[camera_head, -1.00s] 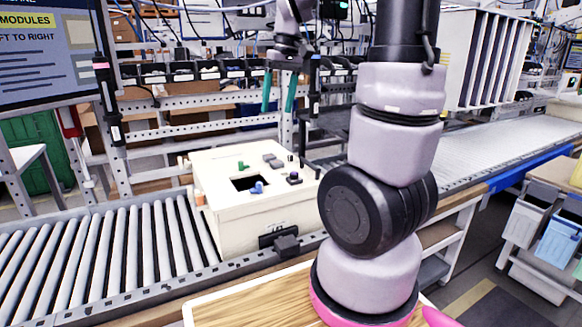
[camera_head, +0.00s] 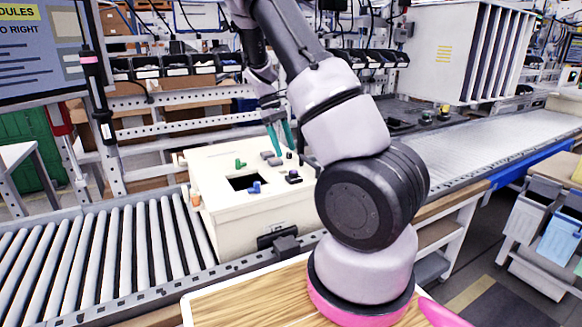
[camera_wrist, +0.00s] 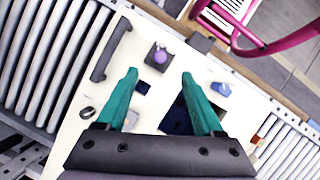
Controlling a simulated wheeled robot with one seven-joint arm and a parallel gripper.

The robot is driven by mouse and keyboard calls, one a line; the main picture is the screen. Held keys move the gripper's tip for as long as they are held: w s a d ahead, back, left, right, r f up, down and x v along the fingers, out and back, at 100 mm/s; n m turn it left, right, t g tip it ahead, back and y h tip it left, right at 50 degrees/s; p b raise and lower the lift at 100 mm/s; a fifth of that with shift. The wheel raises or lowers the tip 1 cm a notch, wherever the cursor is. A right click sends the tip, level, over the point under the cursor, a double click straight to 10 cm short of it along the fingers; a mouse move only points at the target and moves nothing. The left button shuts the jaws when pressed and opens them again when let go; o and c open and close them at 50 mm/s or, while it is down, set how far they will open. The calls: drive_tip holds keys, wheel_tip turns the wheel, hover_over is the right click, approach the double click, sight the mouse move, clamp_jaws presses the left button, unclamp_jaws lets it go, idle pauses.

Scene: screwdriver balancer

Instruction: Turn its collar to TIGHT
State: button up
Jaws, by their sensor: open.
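A dark hanging screwdriver (camera_head: 97,90) is upright at the left of the head view, with a pinkish ring (camera_head: 89,60) on it that may be its collar. No marking can be read on it. My gripper (camera_head: 279,122) is well to its right, over the white box. Its teal fingers are spread and empty. The wrist view shows my open gripper (camera_wrist: 158,74) pointing down at the box top, with a purple knob (camera_wrist: 160,57) near the gap between the fingertips. No screwdriver shows in the wrist view.
The white box (camera_head: 220,203) sits on the roller conveyor (camera_head: 110,250), with a green part (camera_head: 240,164), a blue part (camera_head: 253,187) and an opening on top. A perforated rail (camera_head: 170,142) runs behind. A slotted white rack (camera_head: 470,55) stands at the right.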

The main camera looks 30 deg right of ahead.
sight(291, 171)
drive_tip(key=x, duration=0.7)
drive_tip(key=shift+f, duration=0.1)
clamp_jaws()
